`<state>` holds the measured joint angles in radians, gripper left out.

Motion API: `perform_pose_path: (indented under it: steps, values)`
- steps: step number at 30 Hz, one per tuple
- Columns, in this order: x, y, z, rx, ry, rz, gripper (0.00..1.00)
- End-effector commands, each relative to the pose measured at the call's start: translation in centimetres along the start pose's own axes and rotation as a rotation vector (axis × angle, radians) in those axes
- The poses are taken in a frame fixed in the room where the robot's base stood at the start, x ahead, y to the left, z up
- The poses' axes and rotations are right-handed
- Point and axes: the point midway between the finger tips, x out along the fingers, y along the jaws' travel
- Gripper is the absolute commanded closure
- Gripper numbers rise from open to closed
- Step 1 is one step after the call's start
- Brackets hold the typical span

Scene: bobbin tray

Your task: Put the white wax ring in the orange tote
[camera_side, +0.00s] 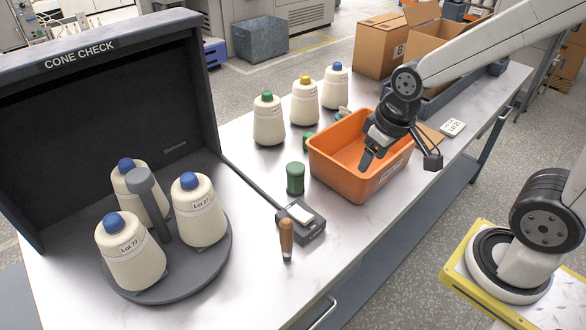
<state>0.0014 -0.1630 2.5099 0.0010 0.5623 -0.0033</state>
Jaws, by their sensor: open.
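The orange tote (334,172) stands on the table, right of centre, with a pale label on its front wall. My gripper (369,158) points down over the tote's opening, with its fingertips at about rim height or a little inside. It is open, and I see nothing held in it. I cannot clearly make out the white wax ring. A small pale thing (343,112) shows just behind the tote's far rim, partly hidden, and I cannot tell whether it is the ring. Much of the tote's inside is hidden by its front wall and my gripper.
Several yarn cones (268,120) stand behind the tote and on a round grey turntable (215,262) at left. A green spool (295,178), a small grey device (306,225) and a wooden-handled tool (286,238) lie left of the tote. Cardboard boxes (380,46) stand behind.

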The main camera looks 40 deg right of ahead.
Motion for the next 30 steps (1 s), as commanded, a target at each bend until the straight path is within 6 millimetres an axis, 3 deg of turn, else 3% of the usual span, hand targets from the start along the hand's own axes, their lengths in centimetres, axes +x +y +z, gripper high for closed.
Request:
perform_pose_path:
  steps: [17, 23, 30]
  values:
    - [0.1, 3.9, -6.3, -0.04, -0.015, -0.014, 0.33]
    - [0.4, 7.8, -10.5, -0.075, -0.015, -0.033, 0.33]
    - [1.2, 14.3, -15.2, -0.134, 0.001, -0.064, 0.33]
